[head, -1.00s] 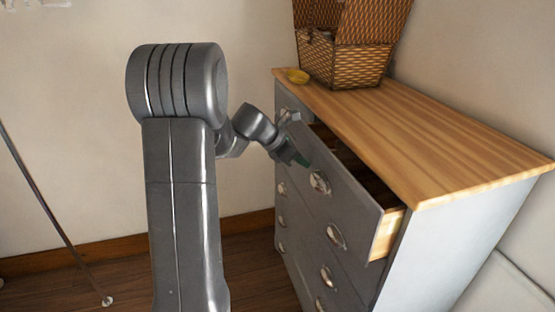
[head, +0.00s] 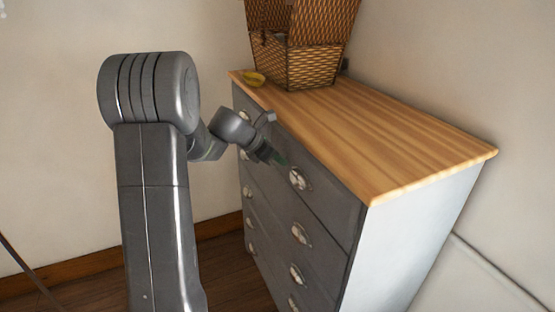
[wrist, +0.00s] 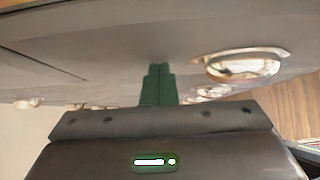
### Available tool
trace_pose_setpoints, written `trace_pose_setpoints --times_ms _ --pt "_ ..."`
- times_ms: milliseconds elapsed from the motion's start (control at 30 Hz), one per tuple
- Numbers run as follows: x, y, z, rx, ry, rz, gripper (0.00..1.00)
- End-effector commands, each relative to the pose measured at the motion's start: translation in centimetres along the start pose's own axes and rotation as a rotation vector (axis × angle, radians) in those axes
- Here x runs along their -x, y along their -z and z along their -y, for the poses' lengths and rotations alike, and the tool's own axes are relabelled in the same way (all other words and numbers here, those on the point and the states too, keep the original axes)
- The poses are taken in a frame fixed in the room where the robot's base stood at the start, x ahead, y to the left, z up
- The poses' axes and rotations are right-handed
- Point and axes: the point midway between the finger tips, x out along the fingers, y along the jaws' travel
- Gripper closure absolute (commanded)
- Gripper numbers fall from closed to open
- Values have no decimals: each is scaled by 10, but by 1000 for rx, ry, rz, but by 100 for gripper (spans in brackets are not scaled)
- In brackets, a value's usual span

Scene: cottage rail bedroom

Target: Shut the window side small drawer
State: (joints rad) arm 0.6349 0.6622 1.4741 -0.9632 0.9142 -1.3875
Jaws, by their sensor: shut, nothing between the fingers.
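The grey dresser (head: 365,265) has two small drawers in its top row. The nearer, right-hand small drawer (head: 333,200) looks flush with the dresser front, with no gap visible at its top edge. Its metal cup handle (head: 298,179) also shows in the wrist view (wrist: 243,65). My gripper (head: 281,160) is shut and empty, its green fingertips against or very near this drawer front, just left of the handle. In the wrist view the fingertips (wrist: 158,72) point at the grey face; exact contact cannot be told. No window is in view.
Lower drawers with cup handles look shut. Walls stand behind and beside the dresser.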

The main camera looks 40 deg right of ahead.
Motion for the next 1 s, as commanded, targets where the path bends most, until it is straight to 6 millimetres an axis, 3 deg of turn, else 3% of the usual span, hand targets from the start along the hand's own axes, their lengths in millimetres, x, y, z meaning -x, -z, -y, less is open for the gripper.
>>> trace_pose_setpoints --times_ms 133,333,500,700,1000 --pt "7 1 -2 -2 -4 8 100" --pt "29 24 -7 2 -4 6 100" --pt "71 23 -7 -2 -7 6 100" --pt "107 24 -7 -1 -4 5 100" --pt "125 23 -6 -1 0 4 100"
